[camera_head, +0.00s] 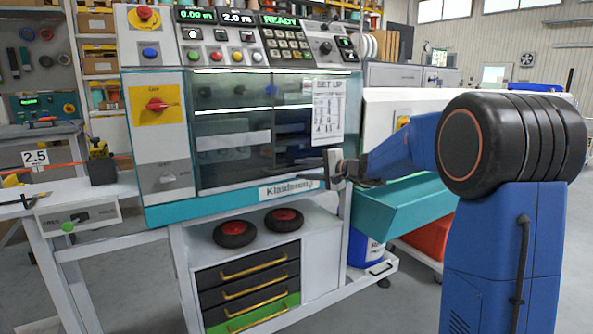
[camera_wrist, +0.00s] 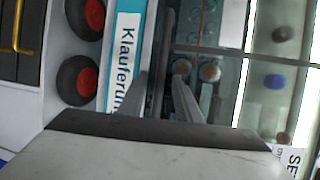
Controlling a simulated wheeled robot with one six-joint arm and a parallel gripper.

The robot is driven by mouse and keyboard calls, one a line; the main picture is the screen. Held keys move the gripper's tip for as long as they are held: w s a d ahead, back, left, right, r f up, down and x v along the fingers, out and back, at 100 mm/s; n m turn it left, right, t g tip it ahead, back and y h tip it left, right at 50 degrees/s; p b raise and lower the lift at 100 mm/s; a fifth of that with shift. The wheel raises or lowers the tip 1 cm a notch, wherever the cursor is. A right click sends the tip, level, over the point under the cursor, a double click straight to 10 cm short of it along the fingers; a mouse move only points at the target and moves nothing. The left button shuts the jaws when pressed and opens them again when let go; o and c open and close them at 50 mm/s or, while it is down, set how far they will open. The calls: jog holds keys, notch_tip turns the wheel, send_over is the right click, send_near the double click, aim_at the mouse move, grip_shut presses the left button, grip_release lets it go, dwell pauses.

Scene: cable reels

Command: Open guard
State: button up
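The guard (camera_head: 235,140) is a clear, tinted panel on the front of the machine. It looks closed, covering the work space. My gripper (camera_head: 302,168) is in front of the guard's lower right part, just above the name label, with its fingers pointing at the machine. In the wrist view, my gripper (camera_wrist: 160,85) has its two fingers apart, with a dark strip visible in the gap between them. The guard (camera_wrist: 208,95) also shows there, with round parts behind it. I cannot tell whether the fingers touch the guard's edge or a handle.
A "SET UP" sheet (camera_head: 327,110) hangs on the machine front. Control panels (camera_head: 285,40) sit above, and a red switch (camera_head: 157,104) at left. Below are two black reels with red hubs (camera_head: 236,233) and drawers (camera_head: 250,285). A teal chute (camera_head: 405,207) juts out at right.

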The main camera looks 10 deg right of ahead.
aim_at(298, 168)
jog(key=shift+x, duration=1.6)
grip_shut()
jog(key=shift+r, duration=0.1)
notch_tip(298, 168, up, 37)
jog(key=shift+r, duration=0.1)
grip_release()
